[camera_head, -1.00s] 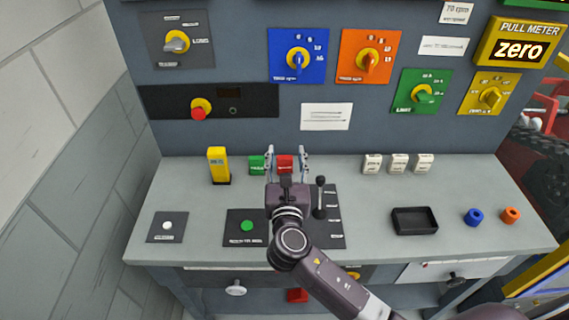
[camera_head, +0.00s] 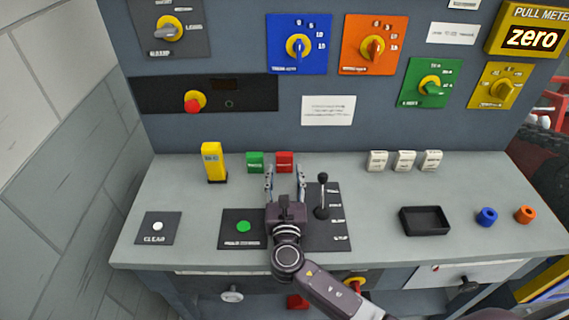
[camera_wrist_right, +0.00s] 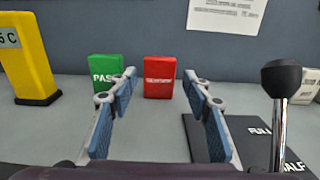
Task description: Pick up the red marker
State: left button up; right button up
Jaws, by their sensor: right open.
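The red marker (camera_head: 285,161) is a small upright red block at the back of the bench, with lettering too small to read. It also shows in the right wrist view (camera_wrist_right: 159,78), seen between the fingertips and beyond them. My right gripper (camera_head: 285,169) is open and empty, in front of the red marker and pointing at it. No contact with the marker shows. A green marker block (camera_head: 255,162) labelled "PASS" stands just left of the red one, apart from it. My left gripper is not in view.
A yellow block (camera_head: 213,161) stands left. A black-knobbed lever (camera_head: 323,197) rises close to the right of my gripper. The panel stands behind.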

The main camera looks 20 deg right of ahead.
aim_at(284, 161)
jog(key=x, duration=0.6)
jog(key=shift+w+f, duration=0.15)
jog(key=shift+w, duration=0.15)
jog(key=c, duration=0.9)
